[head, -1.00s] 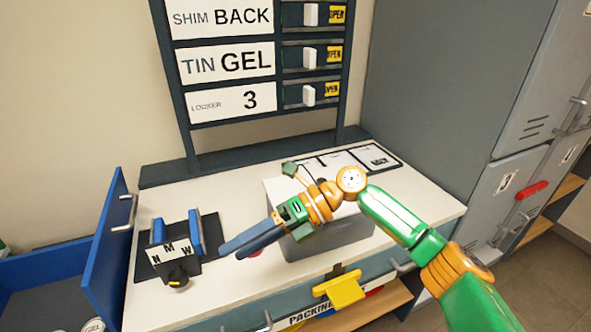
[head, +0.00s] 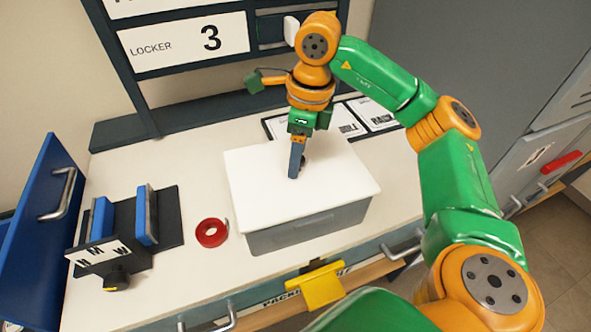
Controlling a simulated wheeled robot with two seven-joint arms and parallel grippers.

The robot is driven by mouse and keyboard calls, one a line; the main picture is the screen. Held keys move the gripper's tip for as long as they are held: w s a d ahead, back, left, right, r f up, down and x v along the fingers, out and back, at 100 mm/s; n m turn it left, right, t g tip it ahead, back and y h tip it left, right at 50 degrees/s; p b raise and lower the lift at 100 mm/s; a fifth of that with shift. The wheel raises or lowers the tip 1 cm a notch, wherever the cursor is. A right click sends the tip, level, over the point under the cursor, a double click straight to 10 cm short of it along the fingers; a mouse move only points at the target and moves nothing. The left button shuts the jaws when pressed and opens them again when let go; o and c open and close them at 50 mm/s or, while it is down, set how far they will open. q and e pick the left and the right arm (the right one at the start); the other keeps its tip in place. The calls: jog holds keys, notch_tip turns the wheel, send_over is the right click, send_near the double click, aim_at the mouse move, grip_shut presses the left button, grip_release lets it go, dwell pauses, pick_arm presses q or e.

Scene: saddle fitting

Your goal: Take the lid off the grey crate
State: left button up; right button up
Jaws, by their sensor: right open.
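The grey crate (head: 308,231) stands on the white worktop with its white lid (head: 345,178) on top, lying flat. My right gripper (head: 298,162) points straight down over the middle of the lid, its fingertips at or just above the lid surface. It is open. A small dark part, perhaps the lid's knob, shows beside the fingers and is mostly hidden by them. I cannot tell whether the fingers touch it. My left gripper is not in view.
A red tape roll (head: 211,232) lies left of the crate. A dark stand with blue plates (head: 126,222) is further left, near an open blue door (head: 40,215). Framed cards (head: 375,113) lie behind the crate. A yellow piece (head: 316,287) hangs at the front edge.

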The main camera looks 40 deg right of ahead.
jog(key=shift+w+f, duration=0.1)
jog(key=shift+f, duration=0.55)
jog(key=shift+d+f, duration=0.1)
jog(key=shift+f, duration=0.2)
jog(key=shift+w, duration=0.1)
grip_shut()
jog(key=shift+r, duration=0.15)
